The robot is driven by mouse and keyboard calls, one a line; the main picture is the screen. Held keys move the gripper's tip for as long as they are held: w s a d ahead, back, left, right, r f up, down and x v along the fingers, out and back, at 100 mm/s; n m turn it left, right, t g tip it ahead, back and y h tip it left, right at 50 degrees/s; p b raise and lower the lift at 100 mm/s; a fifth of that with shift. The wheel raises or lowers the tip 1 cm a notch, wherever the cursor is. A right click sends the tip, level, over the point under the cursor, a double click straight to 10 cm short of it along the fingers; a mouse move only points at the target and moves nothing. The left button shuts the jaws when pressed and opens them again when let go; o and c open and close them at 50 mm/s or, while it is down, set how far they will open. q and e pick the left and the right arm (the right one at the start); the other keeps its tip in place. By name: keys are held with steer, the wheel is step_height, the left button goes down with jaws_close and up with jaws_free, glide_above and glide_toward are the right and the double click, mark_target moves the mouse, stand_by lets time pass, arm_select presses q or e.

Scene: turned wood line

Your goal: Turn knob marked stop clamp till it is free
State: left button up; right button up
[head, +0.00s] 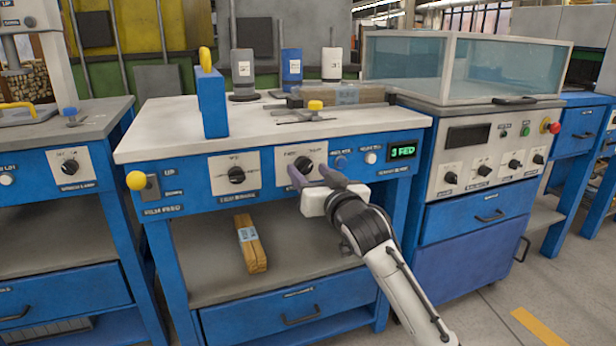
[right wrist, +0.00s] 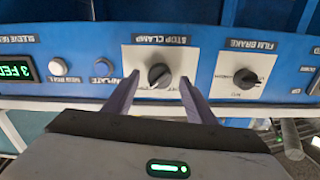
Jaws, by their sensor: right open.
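The stop clamp knob (head: 304,164) is a black round knob on a white plate on the blue front panel of the middle bench. In the right wrist view the knob (right wrist: 159,76) sits under the label "STOP CLAMP", which appears upside down. Its pointer is tilted off upright. My right gripper (head: 309,172) is open, its purple fingers pointing at the panel. In the right wrist view its fingertips lie to either side of the knob with gaps; I cannot tell whether they reach its depth. My left gripper is out of view.
The film brake knob (head: 236,175) is left of the stop clamp knob. A blue button (head: 341,161), a white button (head: 371,157) and a green display (head: 403,151) reading "3 FED" are on its right. A wooden block (head: 251,246) lies on the shelf below.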

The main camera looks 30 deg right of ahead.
steer(key=shift+x, duration=0.8)
